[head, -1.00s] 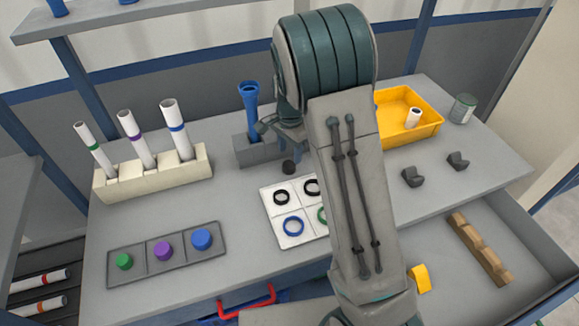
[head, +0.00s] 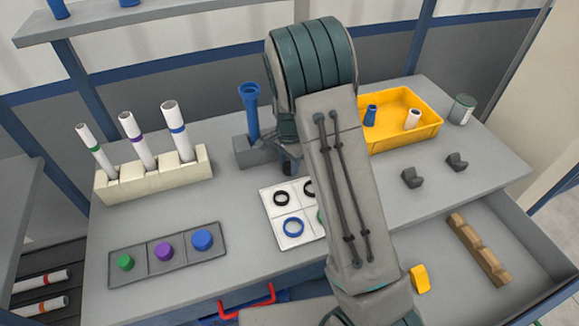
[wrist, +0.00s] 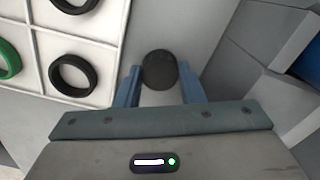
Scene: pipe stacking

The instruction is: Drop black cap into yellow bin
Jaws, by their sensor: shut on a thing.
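The black cap (wrist: 160,68) sits between the two blue fingers of my gripper (wrist: 159,85) in the wrist view, and the fingers are shut on it. In the head view my gripper (head: 288,160) is low over the table beside the grey block, with the cap largely hidden by it. The yellow bin (head: 408,143) stands at the back right of the table, partly behind my arm. It holds a small blue piece (head: 370,115) and a short white pipe piece (head: 412,119).
A blue pipe stands upright in a grey block (head: 255,150) close to my gripper. A white tray with rings (head: 267,205) lies in front. A cream rack (head: 155,180) with pipes is at left. Two dark grey brackets (head: 412,178) (head: 457,162) lie right.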

